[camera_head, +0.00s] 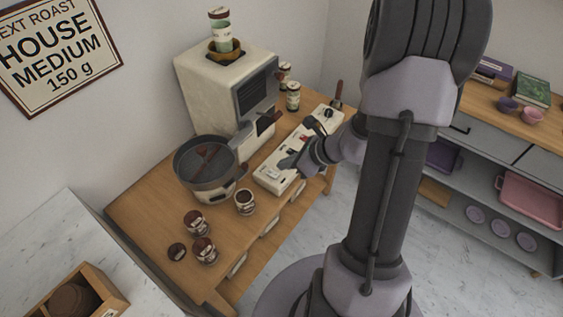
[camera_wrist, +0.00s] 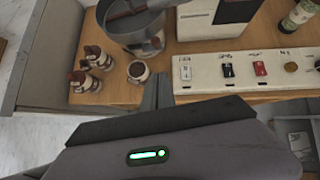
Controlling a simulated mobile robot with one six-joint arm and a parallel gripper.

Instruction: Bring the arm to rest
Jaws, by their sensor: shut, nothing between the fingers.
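My arm rises at the right of the head view and bends down toward the wooden cart (camera_head: 145,225). My gripper (camera_head: 287,162) is at the white switch panel (camera_head: 270,180), partly hidden by its own wrist. In the wrist view my gripper (camera_wrist: 155,92) is shut and empty, its fingers at the left end of the switch panel (camera_wrist: 210,92). I cannot tell whether they touch it. The panel carries several switches, among them a black one (camera_wrist: 227,70) and a red one (camera_wrist: 259,68).
A cream machine (camera_head: 205,90) with a cup on top stands at the back. A grey pot (camera_head: 205,165) sits before it. Several small jars (camera_head: 203,250) stand at the front left. A shelf unit (camera_head: 490,165) stands at the right, with open floor (camera_head: 370,175) between.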

